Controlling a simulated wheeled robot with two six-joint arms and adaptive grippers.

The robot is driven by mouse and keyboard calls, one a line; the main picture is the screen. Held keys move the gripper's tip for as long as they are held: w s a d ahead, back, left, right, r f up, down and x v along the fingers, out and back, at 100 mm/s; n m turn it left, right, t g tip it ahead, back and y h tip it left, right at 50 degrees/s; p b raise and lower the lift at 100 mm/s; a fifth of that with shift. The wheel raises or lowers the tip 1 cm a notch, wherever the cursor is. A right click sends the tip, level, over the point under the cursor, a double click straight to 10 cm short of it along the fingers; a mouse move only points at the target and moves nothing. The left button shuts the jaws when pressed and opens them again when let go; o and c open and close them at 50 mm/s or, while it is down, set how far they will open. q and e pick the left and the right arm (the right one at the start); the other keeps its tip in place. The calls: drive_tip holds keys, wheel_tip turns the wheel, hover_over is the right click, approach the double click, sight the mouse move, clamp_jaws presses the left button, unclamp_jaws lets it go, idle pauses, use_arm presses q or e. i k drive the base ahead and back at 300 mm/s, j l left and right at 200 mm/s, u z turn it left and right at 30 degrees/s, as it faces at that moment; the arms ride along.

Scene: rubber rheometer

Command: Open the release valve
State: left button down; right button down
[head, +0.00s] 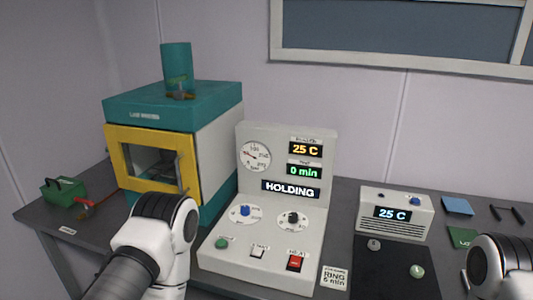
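A teal and white oven (218,150) with a yellow-framed door (115,160) stands at the left. Brass-coloured fittings (180,95) sit on its top, at the foot of a teal cylinder (177,62). A red-handled fitting (87,206) lies in front of a small green unit (63,190) at the far left. I cannot tell for sure which of these is the release valve. My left arm reaches in front of the oven and its gripper is hidden behind the wrist. My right arm shows only at the lower right edge, its gripper out of view.
A white control panel (287,165) reads 25 C, 0 min and HOLDING, with a gauge, knobs and a red switch (295,262). A small white unit (395,213) reading 25 C stands to its right. A blue pad (457,205) and a green pad (462,238) lie beyond.

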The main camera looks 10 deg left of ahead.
sight(78, 199)
drive_tip(key=u, duration=1.6)
drive_tip(key=i+l+u, duration=0.1)
drive_tip(key=i+u, duration=0.3)
drive_tip(key=i+l+u, duration=0.2)
drive_tip(key=i+u, duration=0.15)
drive_tip(key=i+l+u, duration=0.4)
drive_tip(key=k+j, duration=0.1)
